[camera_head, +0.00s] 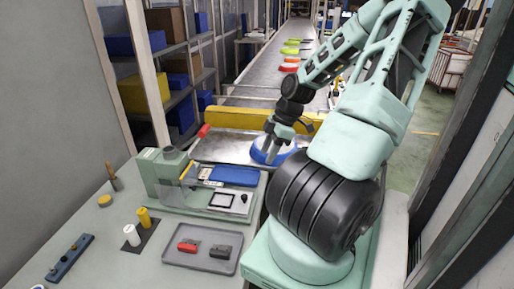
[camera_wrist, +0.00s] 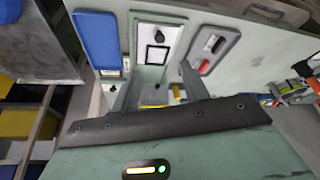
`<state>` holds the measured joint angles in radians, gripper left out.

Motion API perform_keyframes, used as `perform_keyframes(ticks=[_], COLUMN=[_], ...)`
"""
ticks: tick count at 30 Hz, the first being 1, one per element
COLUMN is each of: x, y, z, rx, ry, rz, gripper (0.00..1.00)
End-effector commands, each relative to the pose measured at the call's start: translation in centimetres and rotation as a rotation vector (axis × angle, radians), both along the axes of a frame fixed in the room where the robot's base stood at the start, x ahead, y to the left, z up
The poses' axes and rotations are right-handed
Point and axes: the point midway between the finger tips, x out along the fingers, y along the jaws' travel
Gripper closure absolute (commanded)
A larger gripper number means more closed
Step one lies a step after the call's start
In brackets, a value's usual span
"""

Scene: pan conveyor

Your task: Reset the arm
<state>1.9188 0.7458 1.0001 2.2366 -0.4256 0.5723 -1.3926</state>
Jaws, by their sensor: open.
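My arm reaches from the right over the near end of the conveyor. My gripper (camera_head: 272,156) is open and points down at the blue round pan (camera_head: 264,147), overlapping it in the head view. Whether they touch I cannot tell. In the wrist view my gripper (camera_wrist: 158,88) has its two fingers apart, with no held object visible between them. The wrist view looks across the workbench, and the pan is not clearly seen there.
The conveyor (camera_head: 272,75) carries several coloured pans farther back. A yellow guard (camera_head: 240,117) crosses it. On the bench stand a pale green machine (camera_head: 160,172), a blue tray (camera_head: 235,175) and a grey tray (camera_head: 185,260) with red and dark items. Shelves (camera_head: 180,50) stand left.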

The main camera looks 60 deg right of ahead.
Motion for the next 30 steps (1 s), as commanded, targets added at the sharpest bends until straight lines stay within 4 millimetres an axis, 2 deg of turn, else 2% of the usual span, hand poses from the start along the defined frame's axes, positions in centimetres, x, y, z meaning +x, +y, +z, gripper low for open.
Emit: perform_keyframes(ticks=[10, 14, 17, 21, 30], x=[0.1, 1.4, 3.2, 5.5, 7.8], y=[0.1, 1.9, 4.7, 9.5, 19.8], z=[0.0, 0.0, 0.1, 0.3, 1.5], rx=[0.0, 0.007, 0.013, 0.006, -0.066], ry=[0.002, 0.04, 0.097, 0.189, 0.334], rz=[0.002, 0.022, 0.043, 0.063, 0.07], gripper=[0.55, 0.55, 0.55, 0.55, 0.55])
